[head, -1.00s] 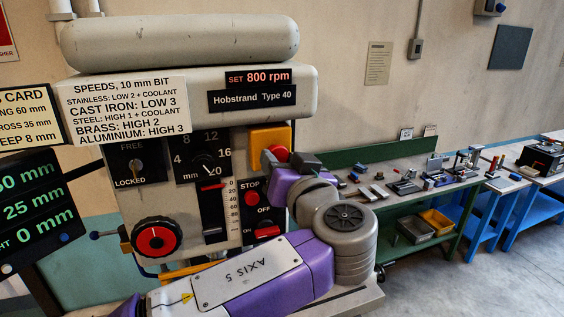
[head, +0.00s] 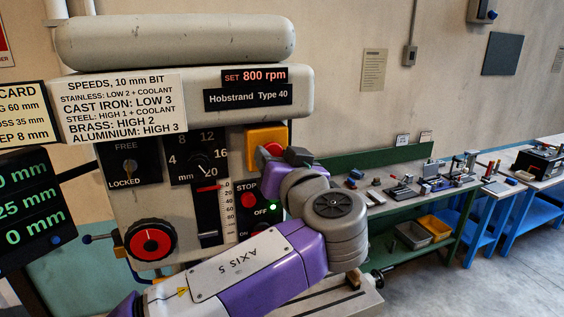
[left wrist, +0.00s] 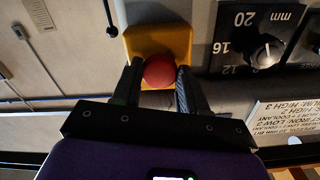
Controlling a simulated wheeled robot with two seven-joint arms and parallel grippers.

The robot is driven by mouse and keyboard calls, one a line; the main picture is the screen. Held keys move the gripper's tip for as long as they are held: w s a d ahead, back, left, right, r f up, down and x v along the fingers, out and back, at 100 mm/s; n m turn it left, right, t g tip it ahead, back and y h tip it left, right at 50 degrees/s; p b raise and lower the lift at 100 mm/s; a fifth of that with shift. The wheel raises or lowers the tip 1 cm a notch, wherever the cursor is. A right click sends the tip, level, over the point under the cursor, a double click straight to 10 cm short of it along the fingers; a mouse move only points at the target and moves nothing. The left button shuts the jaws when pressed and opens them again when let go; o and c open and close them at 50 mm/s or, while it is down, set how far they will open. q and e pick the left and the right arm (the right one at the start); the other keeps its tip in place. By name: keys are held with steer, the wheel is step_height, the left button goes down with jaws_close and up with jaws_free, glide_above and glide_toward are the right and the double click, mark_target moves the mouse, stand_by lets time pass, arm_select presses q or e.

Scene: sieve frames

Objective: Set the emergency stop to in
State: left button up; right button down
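The emergency stop is a red mushroom button (head: 273,149) on a yellow box (head: 262,134) at the right side of the drill's grey head. In the left wrist view the red button (left wrist: 159,71) sits in front of the yellow plate (left wrist: 150,38), between my two fingers. My left gripper (head: 292,155) reaches the box from the right, with its fingers apart, one on each side of the button (left wrist: 158,74). I cannot tell whether the fingers touch it. How far in the button stands is also unclear. My right gripper is not in view.
Below the box is a STOP/OFF/ON panel (head: 249,206), partly hidden by my arm. A green bench (head: 380,160) with tools stands right; the floor at lower right is clear.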

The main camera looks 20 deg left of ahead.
arm_select(q)
steer(key=o, duration=0.5)
steer(key=shift+w+a, duration=0.15)
steer(key=shift+w, duration=0.05)
steer(key=shift+s, duration=0.1)
steer(key=b+v, duration=0.2)
steer(key=v, duration=0.5)
steer(key=shift+s, duration=0.2)
